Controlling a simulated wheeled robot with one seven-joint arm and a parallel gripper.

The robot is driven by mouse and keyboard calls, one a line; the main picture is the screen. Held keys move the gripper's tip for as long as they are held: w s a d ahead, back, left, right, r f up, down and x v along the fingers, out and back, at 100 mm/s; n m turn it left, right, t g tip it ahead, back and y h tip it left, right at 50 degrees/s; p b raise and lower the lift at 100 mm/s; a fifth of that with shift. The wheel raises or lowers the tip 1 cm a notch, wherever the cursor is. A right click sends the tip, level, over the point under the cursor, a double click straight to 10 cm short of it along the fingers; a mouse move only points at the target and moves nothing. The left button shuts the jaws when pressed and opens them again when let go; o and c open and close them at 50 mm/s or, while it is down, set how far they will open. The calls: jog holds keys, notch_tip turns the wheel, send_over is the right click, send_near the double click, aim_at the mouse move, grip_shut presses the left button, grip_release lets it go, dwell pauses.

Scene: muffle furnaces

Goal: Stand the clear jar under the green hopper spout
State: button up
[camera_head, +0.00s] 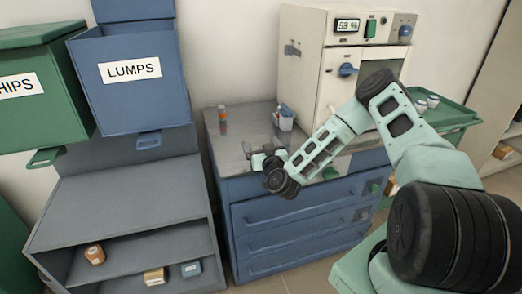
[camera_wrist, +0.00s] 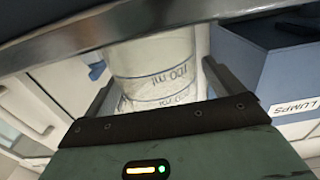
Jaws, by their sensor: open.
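The clear jar (camera_wrist: 155,70), with "100 ml" markings, stands between the two fingers of my gripper (camera_wrist: 160,78) in the wrist view. The fingers are open on either side of it. Its upper part is cut off by a dark edge. In the head view my gripper (camera_head: 262,160) is at the grey counter top, and I cannot make out the jar clearly there. The green hopper (camera_head: 30,85), labelled with letters ending "HIPS", hangs at the far left. A green spout-like piece (camera_head: 47,157) shows beneath it.
A blue hopper (camera_head: 130,95) labelled "LUMPS" stands between the green hopper and the counter (camera_head: 225,150). A grey shelf top (camera_head: 120,200) below the hoppers is clear. A tube (camera_head: 222,120), a small holder (camera_head: 285,118) and a cream furnace (camera_head: 310,70) are on the counter.

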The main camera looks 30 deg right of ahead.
jog(key=shift+w+d, duration=0.25)
jog(key=shift+w, duration=0.45)
jog(key=c, duration=1.1)
jog(key=shift+c, duration=0.2)
jog(key=shift+r, duration=0.1)
